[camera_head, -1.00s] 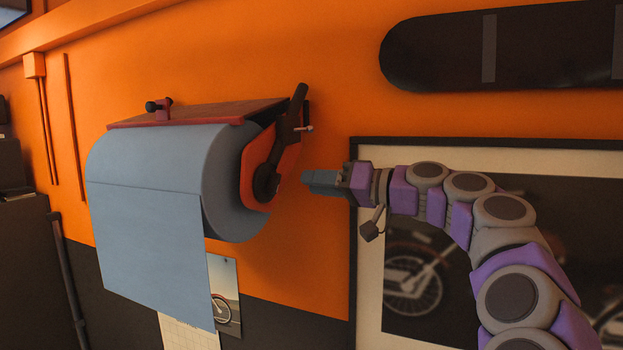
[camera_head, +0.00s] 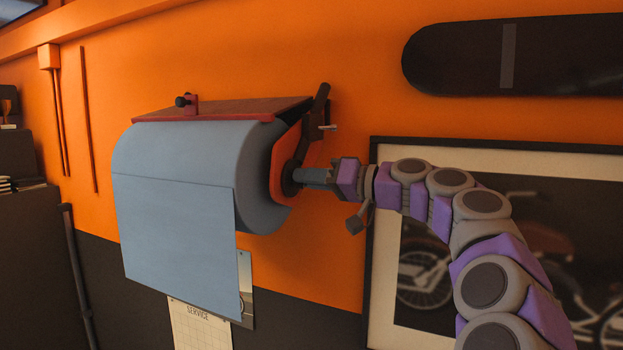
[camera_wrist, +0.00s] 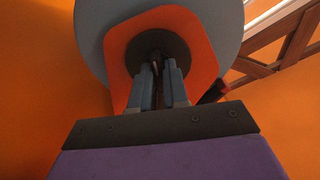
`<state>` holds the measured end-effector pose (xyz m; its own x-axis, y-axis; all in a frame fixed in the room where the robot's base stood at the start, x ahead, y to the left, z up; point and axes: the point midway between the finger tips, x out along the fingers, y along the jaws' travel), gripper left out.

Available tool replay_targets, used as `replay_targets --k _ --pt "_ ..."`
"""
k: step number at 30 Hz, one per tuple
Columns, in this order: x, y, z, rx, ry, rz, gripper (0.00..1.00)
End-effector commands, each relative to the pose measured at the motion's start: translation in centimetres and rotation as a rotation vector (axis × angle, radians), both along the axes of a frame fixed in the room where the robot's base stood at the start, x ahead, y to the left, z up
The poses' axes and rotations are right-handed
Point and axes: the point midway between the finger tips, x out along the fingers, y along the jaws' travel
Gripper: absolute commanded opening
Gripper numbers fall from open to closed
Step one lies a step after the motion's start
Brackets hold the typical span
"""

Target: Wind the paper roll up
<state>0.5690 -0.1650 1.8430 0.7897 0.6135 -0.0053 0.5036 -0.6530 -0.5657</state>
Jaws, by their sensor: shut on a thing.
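A large blue paper roll (camera_head: 190,150) hangs in a red wall holder, with a long sheet of paper (camera_head: 180,235) hanging from its front. The holder's orange-red end plate (camera_head: 279,163) faces right and carries a dark crank lever (camera_head: 314,120) that points up and right. My gripper (camera_head: 297,176) is at the dark round hub on that end plate. In the wrist view, both fingers (camera_wrist: 165,86) are shut on the middle of the dark hub (camera_wrist: 158,50). The exact part between the fingertips is partly hidden. The blue roll (camera_wrist: 90,40) shows behind the plate.
A framed motorcycle picture (camera_head: 480,148) hangs to the right, behind my arm. A dark skateboard deck (camera_head: 560,55) is on the wall above. A service sheet (camera_head: 200,324) hangs below the roll. A dark cabinet (camera_head: 30,230) stands at the left.

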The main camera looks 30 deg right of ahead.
Motion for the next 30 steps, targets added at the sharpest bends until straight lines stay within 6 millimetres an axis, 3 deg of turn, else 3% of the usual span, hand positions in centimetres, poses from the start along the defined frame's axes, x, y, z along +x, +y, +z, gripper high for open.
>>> replay_targets --k 30 --pt "-0.49 -0.97 0.55 0.009 -0.013 -0.004 0.0"
